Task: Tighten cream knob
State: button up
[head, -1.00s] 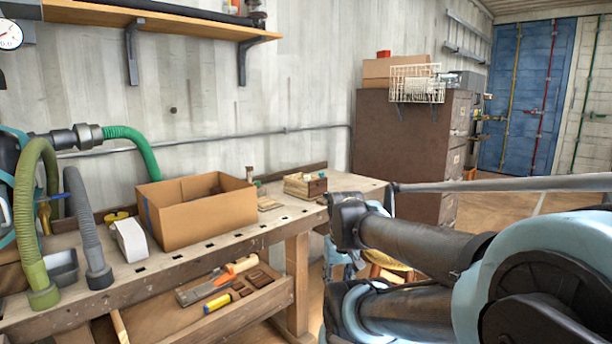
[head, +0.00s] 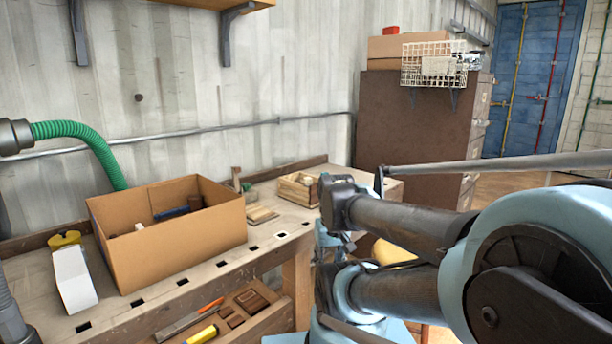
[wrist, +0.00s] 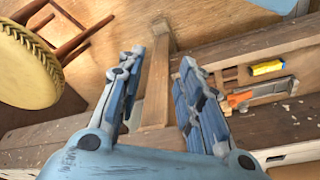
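I cannot make out a cream knob in either view. My gripper (wrist: 160,68) shows in the wrist view with its two blue-grey fingers spread apart and nothing between them. It is open and points down past a wooden bench leg (wrist: 154,92). In the head view my arm stretches in from the right, and its gripper cannot be made out clearly.
The workbench (head: 205,277) holds a cardboard box (head: 180,248), a white carton (head: 75,278) and a small wooden crate (head: 300,188). A shelf below holds a yellow-handled tool (head: 203,334). A yellow stool (wrist: 28,68) stands beside the bench. A brown cabinet (head: 405,125) stands behind.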

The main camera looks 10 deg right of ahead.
jog(key=shift+o, duration=1.4)
jog(key=shift+w, duration=0.1)
notch_tip(320, 180, up, 32)
jog(key=n+g, duration=0.2)
jog(key=n, duration=0.7)
send_over(308, 178)
jog(key=f, duration=1.6)
jog(key=shift+w+f, duration=0.2)
jog(key=shift+f, duration=0.2)
grip_shut()
